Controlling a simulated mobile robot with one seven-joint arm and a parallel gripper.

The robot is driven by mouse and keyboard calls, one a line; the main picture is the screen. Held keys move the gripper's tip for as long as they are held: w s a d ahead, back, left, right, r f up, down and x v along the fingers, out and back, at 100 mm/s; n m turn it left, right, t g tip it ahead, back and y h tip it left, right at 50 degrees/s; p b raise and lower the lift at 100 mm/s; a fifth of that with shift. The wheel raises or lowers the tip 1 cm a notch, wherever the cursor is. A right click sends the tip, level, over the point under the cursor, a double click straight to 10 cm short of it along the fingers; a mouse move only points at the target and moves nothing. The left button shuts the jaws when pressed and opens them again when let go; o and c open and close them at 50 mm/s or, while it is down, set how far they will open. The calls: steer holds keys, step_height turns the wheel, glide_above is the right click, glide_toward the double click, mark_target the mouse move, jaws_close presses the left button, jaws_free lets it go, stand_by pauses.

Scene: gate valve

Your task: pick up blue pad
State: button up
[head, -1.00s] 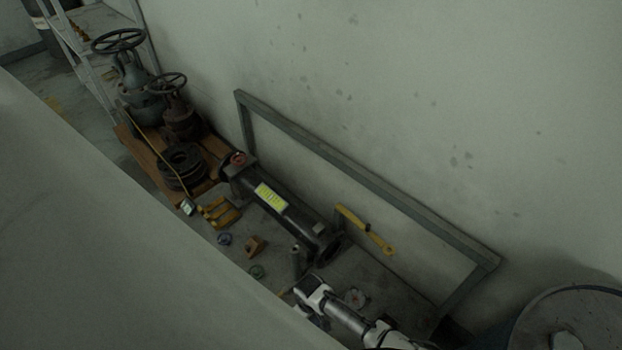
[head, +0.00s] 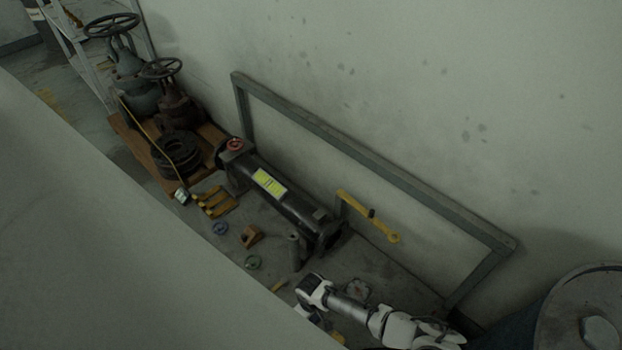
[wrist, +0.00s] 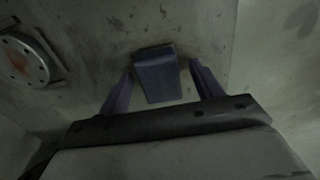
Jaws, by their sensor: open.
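The blue pad (wrist: 157,76) is a dark blue block lying on the grey floor in the wrist view. My gripper (wrist: 161,68) is open, with one finger on each side of the pad. A narrow gap shows on both sides, and the fingers do not visibly touch it. The height of the fingertips over the floor is hard to tell. In the head view my arm reaches down at the lower middle, and I cannot make out the pad there.
A round metal flange (wrist: 24,60) lies left of the pad. In the head view a black cylinder with a yellow label (head: 270,184), a wooden block (head: 251,236), a green handwheel (head: 252,262) and a yellow wrench (head: 368,213) lie nearby. A drum (head: 590,325) stands at right.

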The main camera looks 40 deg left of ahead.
steer(key=shift+c, duration=0.4)
steer(key=c, duration=1)
steer(key=shift+r, duration=0.15)
step_height(320, 180, up, 20)
steer(key=p, duration=1.7)
steer(key=o, duration=0.4)
steer(key=shift+c, duration=1.3)
steer(key=shift+w, duration=0.1)
